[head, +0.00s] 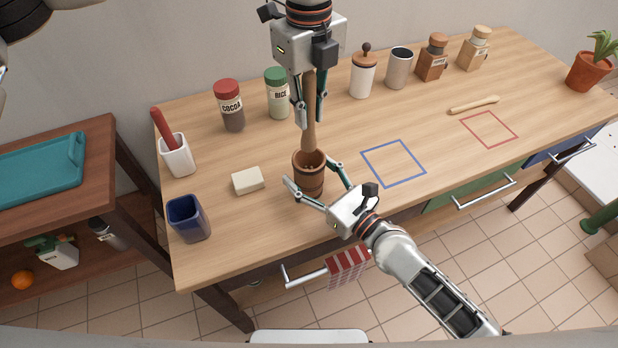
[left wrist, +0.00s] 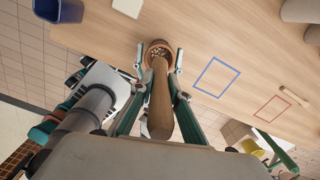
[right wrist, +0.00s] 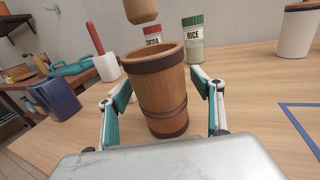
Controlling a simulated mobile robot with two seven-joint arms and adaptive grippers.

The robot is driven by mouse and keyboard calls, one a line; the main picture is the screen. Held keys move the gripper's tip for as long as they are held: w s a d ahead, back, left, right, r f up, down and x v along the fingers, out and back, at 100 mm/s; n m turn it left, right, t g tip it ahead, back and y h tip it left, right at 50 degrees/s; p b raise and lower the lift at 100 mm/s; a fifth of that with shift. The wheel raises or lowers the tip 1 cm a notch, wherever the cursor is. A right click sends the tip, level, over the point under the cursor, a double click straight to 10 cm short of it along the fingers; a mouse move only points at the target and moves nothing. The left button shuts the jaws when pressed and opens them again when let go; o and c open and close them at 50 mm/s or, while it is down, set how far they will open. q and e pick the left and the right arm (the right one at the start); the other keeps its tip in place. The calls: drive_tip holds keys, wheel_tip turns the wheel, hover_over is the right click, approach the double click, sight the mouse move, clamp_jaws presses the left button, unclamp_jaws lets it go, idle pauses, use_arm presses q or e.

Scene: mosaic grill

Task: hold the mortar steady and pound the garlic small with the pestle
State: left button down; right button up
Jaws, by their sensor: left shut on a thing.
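The wooden mortar (head: 311,186) stands upright near the table's front edge. Pale garlic bits (left wrist: 157,50) show inside it in the left wrist view. My left gripper (head: 309,112) is shut on the wooden pestle (head: 309,137), which hangs upright over the mortar. In the right wrist view the pestle's lower end (right wrist: 140,10) is above the mortar's rim. My right gripper (head: 310,178) has its fingers spread on both sides of the mortar (right wrist: 161,92). Small gaps seem to show between fingertips and wall, so it looks open around the mortar.
A white block (head: 247,181) and a blue cup (head: 188,219) are left of the mortar. Cocoa (head: 229,106) and rice (head: 277,93) jars stand behind, with several containers to their right. A blue outlined square (head: 393,185) on the table to the right is empty.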

drive_tip(key=v, duration=1.2)
